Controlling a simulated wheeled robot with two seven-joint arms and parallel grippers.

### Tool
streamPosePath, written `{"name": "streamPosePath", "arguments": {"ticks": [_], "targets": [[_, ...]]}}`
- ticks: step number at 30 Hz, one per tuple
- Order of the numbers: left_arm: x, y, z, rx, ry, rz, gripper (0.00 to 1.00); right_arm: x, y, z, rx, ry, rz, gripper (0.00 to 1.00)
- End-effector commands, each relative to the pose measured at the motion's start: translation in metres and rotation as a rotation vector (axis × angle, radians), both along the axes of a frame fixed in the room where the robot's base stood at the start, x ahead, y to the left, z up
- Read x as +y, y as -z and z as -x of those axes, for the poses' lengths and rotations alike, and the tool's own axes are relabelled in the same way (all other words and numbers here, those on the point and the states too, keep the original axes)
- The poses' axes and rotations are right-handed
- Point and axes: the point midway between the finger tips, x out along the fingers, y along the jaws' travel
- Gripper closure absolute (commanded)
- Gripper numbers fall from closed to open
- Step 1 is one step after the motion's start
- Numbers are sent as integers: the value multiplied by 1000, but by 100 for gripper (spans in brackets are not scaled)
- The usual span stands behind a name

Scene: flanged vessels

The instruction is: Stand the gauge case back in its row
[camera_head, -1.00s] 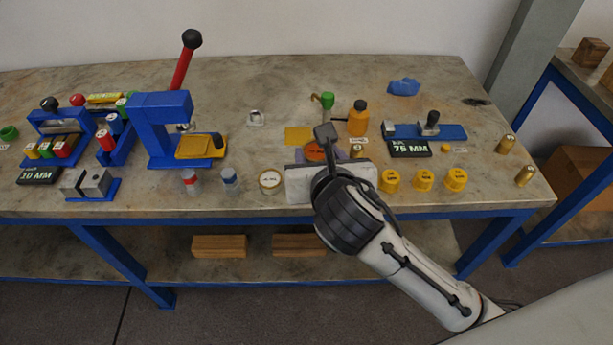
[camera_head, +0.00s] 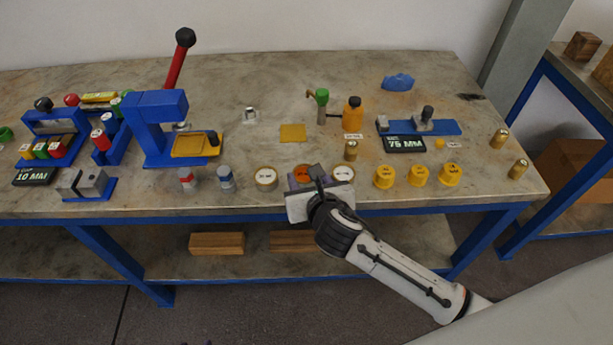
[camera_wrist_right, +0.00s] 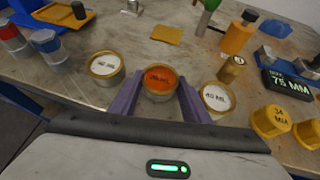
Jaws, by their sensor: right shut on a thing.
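The gauge case is a round tin with an orange lid (camera_head: 303,173). In the right wrist view its orange lid (camera_wrist_right: 160,79) faces up and the case looks upright. My right gripper (camera_wrist_right: 158,98) is shut on it, with a purple finger on each side. The case is between two white-lidded tins, one on its left (camera_wrist_right: 106,65) and one on its right (camera_wrist_right: 215,97). They form a row near the bench's front edge. Whether its base touches the bench is hidden by my gripper. My left gripper is not in view.
Yellow caps (camera_head: 419,175) stand right of the row, and a small brass cylinder (camera_head: 351,151) stands behind it. Red- and blue-topped cylinders (camera_head: 225,177) stand to the left. A yellow square (camera_head: 292,133) lies behind, with bare bench around it.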

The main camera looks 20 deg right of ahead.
Motion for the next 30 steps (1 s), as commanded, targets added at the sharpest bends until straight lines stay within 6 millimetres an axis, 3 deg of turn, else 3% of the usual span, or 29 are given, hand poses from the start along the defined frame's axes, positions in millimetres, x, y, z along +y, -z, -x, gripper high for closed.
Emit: {"name": "streamPosePath", "arguments": {"ticks": [9,10,13,24,30], "targets": [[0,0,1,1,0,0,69,0,2,-1,-3,0,0,85],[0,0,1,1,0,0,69,0,2,0,-1,1,1,54],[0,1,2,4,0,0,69,0,2,0,-1,1,1,39],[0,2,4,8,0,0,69,0,-2,1,-1,0,0,39],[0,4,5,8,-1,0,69,2,-15,27,-1,-2,-1,39]]}}
